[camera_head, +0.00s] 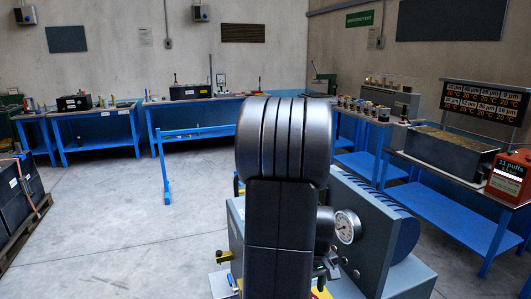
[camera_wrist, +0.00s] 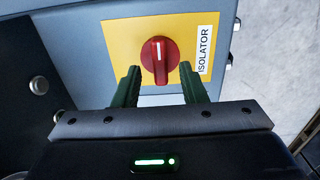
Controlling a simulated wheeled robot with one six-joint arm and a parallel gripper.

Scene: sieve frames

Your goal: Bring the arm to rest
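In the head view, my arm fills the middle and hides the gripper and the knob. The blue-grey machine (camera_head: 372,240) stands behind and right of my arm.
A pressure gauge (camera_head: 346,227) sits on the machine near my arm. Blue benches (camera_head: 100,128) with instruments line the back wall. A blue bench (camera_head: 450,205) at right holds a dark bin and a red container (camera_head: 509,177). A blue barrier (camera_head: 165,170) stands mid-floor.

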